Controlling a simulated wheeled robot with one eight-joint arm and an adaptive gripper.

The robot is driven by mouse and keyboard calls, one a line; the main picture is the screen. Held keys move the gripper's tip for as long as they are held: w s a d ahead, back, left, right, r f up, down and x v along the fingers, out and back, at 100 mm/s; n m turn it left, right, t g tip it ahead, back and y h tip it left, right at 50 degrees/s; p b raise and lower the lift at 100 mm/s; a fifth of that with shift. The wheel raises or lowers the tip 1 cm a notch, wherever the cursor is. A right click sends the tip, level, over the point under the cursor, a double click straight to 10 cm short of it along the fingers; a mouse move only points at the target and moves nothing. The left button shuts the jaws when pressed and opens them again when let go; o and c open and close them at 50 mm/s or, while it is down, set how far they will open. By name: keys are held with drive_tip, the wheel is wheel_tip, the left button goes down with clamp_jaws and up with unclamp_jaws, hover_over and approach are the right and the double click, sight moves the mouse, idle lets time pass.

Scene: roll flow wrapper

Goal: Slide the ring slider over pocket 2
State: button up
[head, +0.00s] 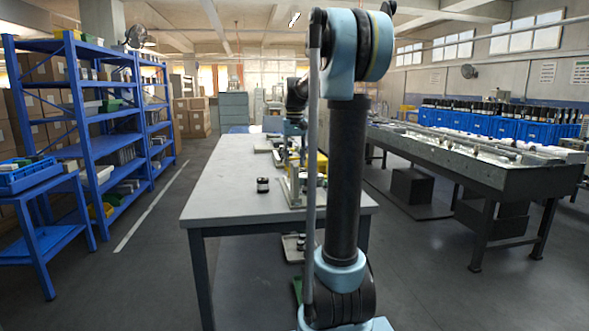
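My arm stands in front of the work table (225,190) and reaches away over it. Its far end, around the light blue wrist joint, is small and partly behind my own arm, so I cannot make out my gripper's fingers. Below the wrist, a metal-framed machine (294,188) stands at the table's right side, with a yellow part (322,162) beside it. My upright arm link covers much of this machine. I cannot pick out the ring slider or pocket 2 in this view.
The table's left half is clear. Blue shelves (90,120) stand at the left, a long grey bench (500,165) with blue crates behind it (500,120) at the right.

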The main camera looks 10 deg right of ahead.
sight(295, 183)
drive_tip(key=shift+f, duration=1.5)
clamp_jaws()
